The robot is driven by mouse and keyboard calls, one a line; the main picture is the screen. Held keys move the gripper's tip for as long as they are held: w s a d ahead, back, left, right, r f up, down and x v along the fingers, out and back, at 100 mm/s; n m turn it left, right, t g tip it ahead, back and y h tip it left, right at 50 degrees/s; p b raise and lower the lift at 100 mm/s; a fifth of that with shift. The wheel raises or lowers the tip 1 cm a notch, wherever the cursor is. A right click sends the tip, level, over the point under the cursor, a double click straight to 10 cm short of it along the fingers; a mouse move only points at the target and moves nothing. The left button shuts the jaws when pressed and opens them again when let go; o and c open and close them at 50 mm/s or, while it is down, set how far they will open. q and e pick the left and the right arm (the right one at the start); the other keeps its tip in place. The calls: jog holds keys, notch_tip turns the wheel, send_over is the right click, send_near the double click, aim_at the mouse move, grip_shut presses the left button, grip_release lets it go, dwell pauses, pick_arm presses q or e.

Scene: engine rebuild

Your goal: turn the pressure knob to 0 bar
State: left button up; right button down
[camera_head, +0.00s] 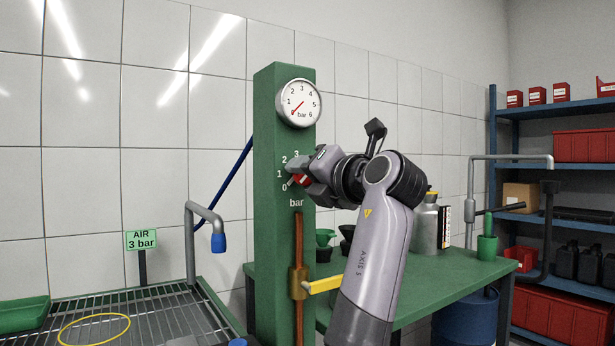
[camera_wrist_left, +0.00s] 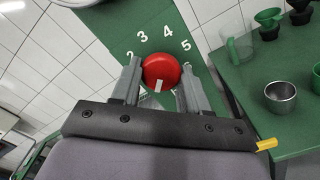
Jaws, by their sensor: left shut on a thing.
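The red pressure knob (camera_head: 301,180) sits on the front of a green column (camera_head: 275,130), with a number scale around it and "bar" below. My left gripper (camera_head: 312,178) is shut on the knob, and partly hides it and the scale. In the left wrist view the round knob (camera_wrist_left: 160,70) lies between the two fingers of the gripper (camera_wrist_left: 160,90). Its white mark is at the lower edge in that view; in the head view it lies near the 0. The round gauge (camera_head: 299,103) above has its red needle pointing to the lower left, below the 1.
A copper pipe with a yellow lever (camera_head: 324,285) is on the column below the knob. A green bench (camera_head: 440,285) with cups and a metal bottle (camera_head: 425,226) stands at right. A grated sink (camera_head: 150,320) and an "AIR 3 bar" sign (camera_head: 141,240) are at left.

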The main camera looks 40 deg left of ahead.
pick_arm(q)
jog(key=o, duration=1)
jog(key=v, duration=0.7)
jog(key=shift+d, duration=0.15)
jog(key=shift+f, duration=0.1)
